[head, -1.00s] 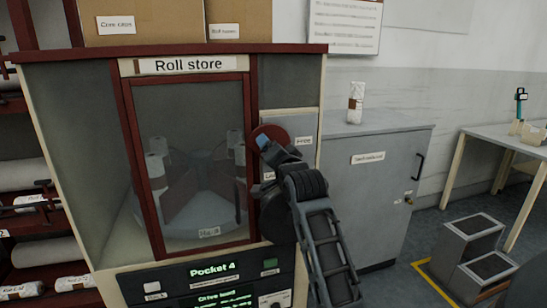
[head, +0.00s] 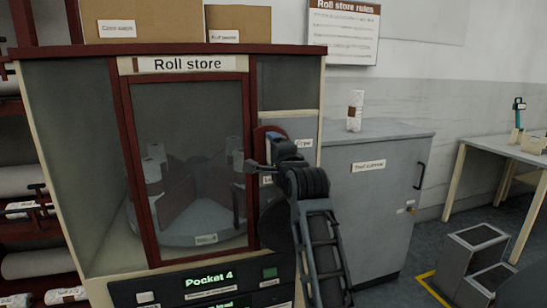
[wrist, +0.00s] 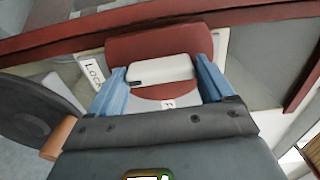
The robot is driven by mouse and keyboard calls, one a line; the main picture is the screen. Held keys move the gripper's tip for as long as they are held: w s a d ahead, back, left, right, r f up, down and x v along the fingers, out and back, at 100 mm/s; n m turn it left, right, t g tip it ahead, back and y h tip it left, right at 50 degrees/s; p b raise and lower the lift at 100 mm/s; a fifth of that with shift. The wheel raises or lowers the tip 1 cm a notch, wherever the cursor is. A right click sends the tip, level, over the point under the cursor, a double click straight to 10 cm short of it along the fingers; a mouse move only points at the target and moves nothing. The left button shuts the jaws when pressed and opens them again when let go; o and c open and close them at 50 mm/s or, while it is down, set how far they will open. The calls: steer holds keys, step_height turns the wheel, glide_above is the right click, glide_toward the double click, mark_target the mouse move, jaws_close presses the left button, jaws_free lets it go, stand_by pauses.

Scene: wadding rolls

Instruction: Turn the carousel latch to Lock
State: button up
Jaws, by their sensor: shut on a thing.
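The carousel latch is a red disc (head: 262,133) with a pale grip bar, on the front of the roll store beside its window. In the wrist view the red disc (wrist: 160,42) sits behind the pale bar (wrist: 160,68). My gripper (wrist: 163,72) is shut on this bar, one blue finger at each end. In the head view my gripper (head: 274,148) covers much of the latch. The Lock label (wrist: 92,72) shows left of the disc in the wrist view. A partly hidden label (head: 305,143) is right of the latch in the head view.
The window (head: 188,120) shows a carousel with several white rolls. The display (head: 210,281) below reads Pocket 4. A grey cabinet (head: 378,200) with a roll on top stands to the right. A step stool (head: 474,255) is on the floor further right.

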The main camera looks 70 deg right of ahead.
steer(key=shift+m, duration=0.3)
steer(key=o, duration=0.9)
steer(key=shift+b+v, duration=0.75)
steer(key=shift+v, duration=3.2)
steer(key=shift+f, duration=0.1)
